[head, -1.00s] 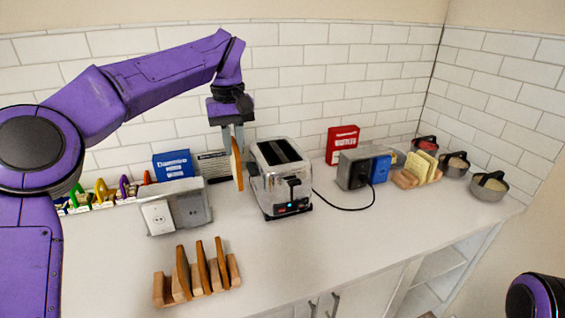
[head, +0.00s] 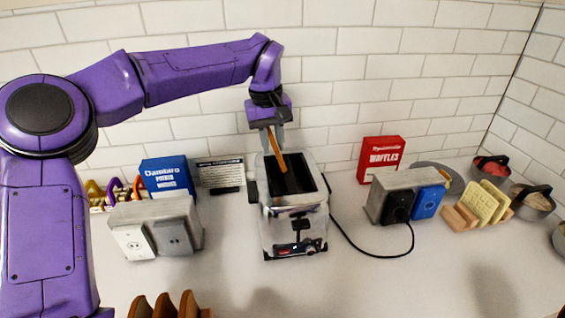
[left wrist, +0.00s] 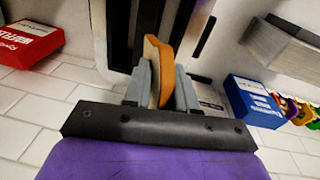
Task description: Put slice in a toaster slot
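The chrome toaster (head: 293,225) stands on the counter with two dark slots in its top. My left gripper (head: 272,140) is above the toaster's back part, shut on a brown bread slice (head: 276,150). The slice is tilted in the head view, its lower end over or at the left slot; I cannot tell whether it is inside. In the left wrist view the slice (left wrist: 156,70) stands between the grey fingers, with the toaster's slots (left wrist: 182,20) beyond it. My right gripper is not in view.
A wooden rack (head: 165,308) with slices is at the lower left. Grey outlet boxes stand left (head: 155,225) and right (head: 398,195) of the toaster, the right one with a black cord. Blue (head: 168,177) and red (head: 380,160) boxes stand near the tiled wall.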

